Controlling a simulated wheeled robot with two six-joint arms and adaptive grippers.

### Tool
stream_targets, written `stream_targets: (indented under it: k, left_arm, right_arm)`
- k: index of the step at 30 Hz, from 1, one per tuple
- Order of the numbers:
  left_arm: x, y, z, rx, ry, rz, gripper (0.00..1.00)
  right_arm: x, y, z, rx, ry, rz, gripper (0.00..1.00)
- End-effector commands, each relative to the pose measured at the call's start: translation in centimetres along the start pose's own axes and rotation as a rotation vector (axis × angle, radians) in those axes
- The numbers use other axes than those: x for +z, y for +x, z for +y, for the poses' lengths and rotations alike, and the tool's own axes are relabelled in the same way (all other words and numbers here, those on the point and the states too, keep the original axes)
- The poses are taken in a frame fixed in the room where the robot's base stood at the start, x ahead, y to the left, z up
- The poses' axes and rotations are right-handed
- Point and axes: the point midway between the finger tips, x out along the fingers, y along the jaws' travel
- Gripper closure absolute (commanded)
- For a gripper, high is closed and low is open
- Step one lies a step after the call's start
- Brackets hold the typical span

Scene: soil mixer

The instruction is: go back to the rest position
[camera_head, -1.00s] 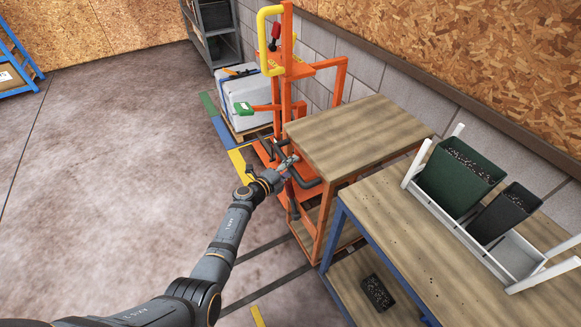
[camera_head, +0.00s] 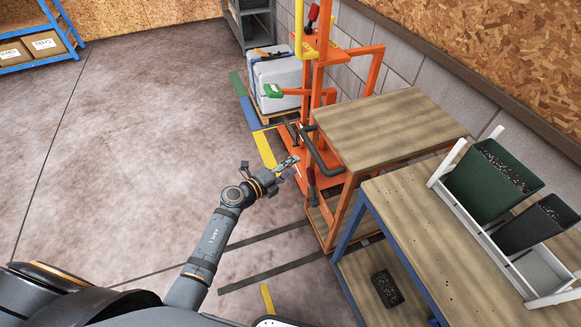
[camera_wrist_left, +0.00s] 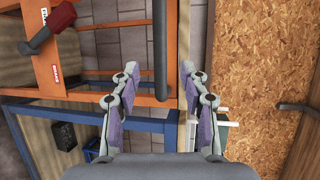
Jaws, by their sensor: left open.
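My left gripper (camera_head: 287,168) is open and empty. In the head view it hangs over the floor just left of the orange machine (camera_head: 315,95), apart from it. In the left wrist view the two fingers of the left gripper (camera_wrist_left: 158,95) stand wide apart with nothing between them. Behind them show a dark grey bar (camera_wrist_left: 160,45) and part of the orange frame. My right gripper is in neither view.
An orange-framed wooden table (camera_head: 385,125) and a blue-framed table (camera_head: 425,225) stand at right. A white rack (camera_head: 540,275) holds a green bin (camera_head: 490,180) and a black bin (camera_head: 535,222). A white container (camera_head: 278,80) stands behind. The left floor (camera_head: 130,150) is clear.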

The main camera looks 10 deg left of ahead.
Motion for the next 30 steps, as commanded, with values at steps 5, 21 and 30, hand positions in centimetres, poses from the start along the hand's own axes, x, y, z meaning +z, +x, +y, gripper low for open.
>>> stream_targets:
  k: [5, 21, 30]
  left_arm:
    - [0.0, 0.0, 0.0, 0.000, 0.000, 0.000, 0.55]
    - [0.3, -0.5, 3.3, 0.011, -0.139, -0.047, 0.55]
    - [0.2, -10.3, 26.0, 0.205, -0.932, -0.514, 0.55]
  right_arm:
    - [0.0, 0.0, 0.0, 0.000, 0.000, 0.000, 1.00]
    - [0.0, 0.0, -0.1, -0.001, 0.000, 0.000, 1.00]
    - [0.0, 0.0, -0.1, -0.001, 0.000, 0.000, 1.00]
